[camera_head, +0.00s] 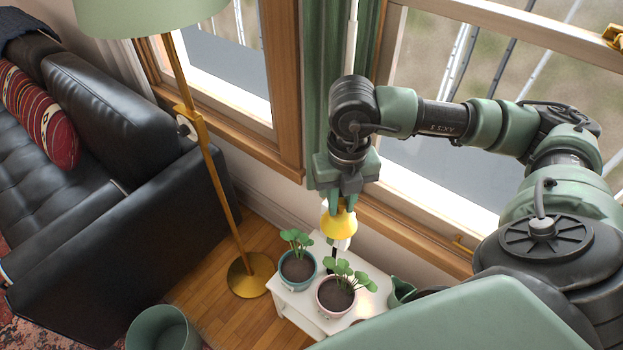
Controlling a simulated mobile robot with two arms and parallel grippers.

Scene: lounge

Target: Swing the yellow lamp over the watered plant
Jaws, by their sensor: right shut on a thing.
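The yellow lamp (339,224) has its shade at the back edge of the small white table, with a dark stem below it. My right gripper (342,205) is above it, pointing down, shut on the lamp's shade. Two potted plants stand in front of the lamp: one in a teal pot (297,276) at the left, one in a pink pot (335,304) at the right. Both show dark soil, and I cannot tell which is watered. The lamp's base is hidden behind the plants. My left gripper is not in view.
The white table (292,304) stands by the window wall, with a green vessel (402,290) at its right. A brass floor lamp (213,165) with a green shade stands at the left. A black sofa (130,215) and a green bin (163,330) are further left.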

